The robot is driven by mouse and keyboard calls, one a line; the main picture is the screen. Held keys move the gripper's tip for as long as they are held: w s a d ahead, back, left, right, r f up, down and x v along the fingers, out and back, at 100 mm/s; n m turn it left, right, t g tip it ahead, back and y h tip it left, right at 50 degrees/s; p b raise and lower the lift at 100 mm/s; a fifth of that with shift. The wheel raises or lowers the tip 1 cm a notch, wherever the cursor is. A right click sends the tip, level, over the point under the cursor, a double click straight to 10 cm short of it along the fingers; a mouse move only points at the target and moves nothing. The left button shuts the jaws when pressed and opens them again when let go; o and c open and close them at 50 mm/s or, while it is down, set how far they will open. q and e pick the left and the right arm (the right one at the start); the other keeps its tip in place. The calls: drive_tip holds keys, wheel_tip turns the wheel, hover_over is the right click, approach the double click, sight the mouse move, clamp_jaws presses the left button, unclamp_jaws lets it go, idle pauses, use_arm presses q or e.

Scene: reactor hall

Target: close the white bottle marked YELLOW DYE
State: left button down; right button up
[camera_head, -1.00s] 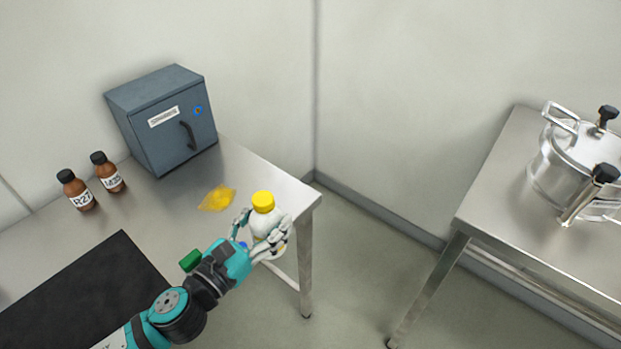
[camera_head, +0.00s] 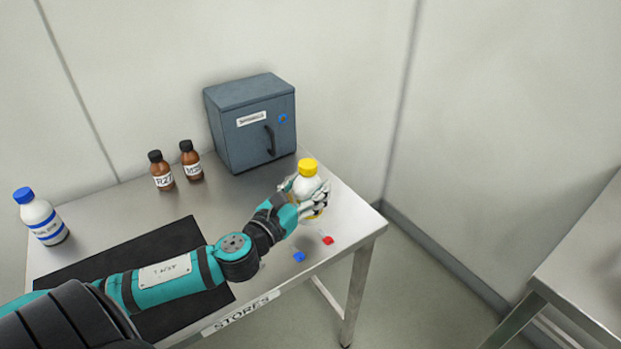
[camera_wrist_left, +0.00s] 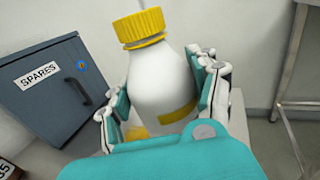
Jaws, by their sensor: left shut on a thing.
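The white bottle with a yellow cap (camera_head: 308,185) is upright or nearly so at the right end of the steel table, in front of the grey cabinet. My left gripper (camera_head: 306,200) is shut around its body. In the left wrist view the bottle (camera_wrist_left: 160,80) sits between the fingers, and its ribbed yellow cap (camera_wrist_left: 141,27) is on the neck. I cannot tell how tight the cap is. A yellow band shows low on the body, but no wording is readable. Whether the base touches the table is hidden. My right gripper is not in view.
The grey SPARES cabinet (camera_head: 250,122) stands behind. Two brown bottles (camera_head: 175,168) and a white bottle with a blue cap (camera_head: 41,217) are left. A black mat (camera_head: 120,250) lies under my arm. Small blue (camera_head: 299,257) and red (camera_head: 328,240) pieces lie near the front edge.

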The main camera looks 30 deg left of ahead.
use_arm(q)
drive_tip(key=w+a, duration=0.5)
drive_tip(key=w, duration=0.3)
drive_tip(key=shift+w+a+f, duration=0.2)
drive_tip(key=shift+w+f, duration=0.2)
drive_tip(key=shift+f, duration=0.05)
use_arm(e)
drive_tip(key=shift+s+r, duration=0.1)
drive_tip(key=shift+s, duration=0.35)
use_arm(q)
drive_tip(key=shift+w+a+f+b, duration=0.1)
drive_tip(key=shift+w+f+b, duration=0.1)
drive_tip(key=shift+f, duration=0.7)
drive_tip(key=shift+w+a+f+b, duration=0.1)
drive_tip(key=shift+w+f+b, duration=0.05)
drive_tip(key=shift+f, duration=0.7)
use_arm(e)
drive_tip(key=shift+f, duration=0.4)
use_arm(q)
drive_tip(key=shift+f, duration=0.15)
drive_tip(key=shift+c, duration=1.6)
unclamp_jaws()
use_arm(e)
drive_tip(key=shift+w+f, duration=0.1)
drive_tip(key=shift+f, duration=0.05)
